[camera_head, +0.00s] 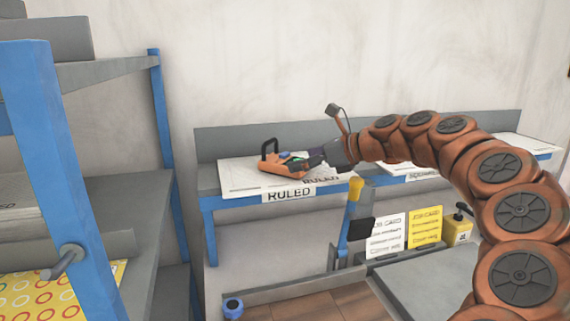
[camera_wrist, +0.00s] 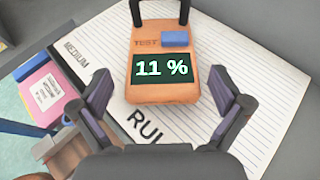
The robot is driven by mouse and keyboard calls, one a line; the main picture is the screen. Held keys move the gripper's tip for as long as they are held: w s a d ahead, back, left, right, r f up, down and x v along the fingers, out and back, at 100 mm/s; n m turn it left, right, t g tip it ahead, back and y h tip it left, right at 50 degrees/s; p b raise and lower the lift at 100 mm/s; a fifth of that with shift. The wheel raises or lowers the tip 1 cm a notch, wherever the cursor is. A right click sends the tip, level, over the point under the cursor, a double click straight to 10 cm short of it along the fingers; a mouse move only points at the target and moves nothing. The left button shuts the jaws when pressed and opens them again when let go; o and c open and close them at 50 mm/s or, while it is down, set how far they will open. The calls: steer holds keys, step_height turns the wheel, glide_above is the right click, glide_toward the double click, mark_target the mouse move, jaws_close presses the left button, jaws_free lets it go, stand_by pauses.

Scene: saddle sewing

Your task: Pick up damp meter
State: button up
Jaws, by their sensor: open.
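The damp meter (camera_wrist: 148,82) is an orange device with a black handle, a blue button, the word TEST and a green "11 %" display. It lies on ruled paper (camera_wrist: 85,55), and in the head view the meter (camera_head: 270,165) sits on the shelf above the RULED label. My gripper (camera_wrist: 165,95) is open in the wrist view, with one finger at the left and one at the right of the meter's lower part. In the head view my gripper (camera_head: 312,160) is at the meter's right end. I cannot tell whether the fingers touch it.
A blue-framed rack (camera_head: 60,170) stands at the left. A grey back panel (camera_head: 235,138) rises behind the shelf. A small blue object (camera_head: 233,308) is at the lower front.

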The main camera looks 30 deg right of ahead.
mark_target(289, 160)
steer(key=p+x, duration=0.1)
steer(key=x, duration=0.3)
steer(key=shift+w+f, duration=0.1)
steer(key=shift+w, duration=0.1)
steer(key=shift+c, duration=0.2)
steer(key=shift+a+f, duration=0.1)
steer(key=c, duration=1.3)
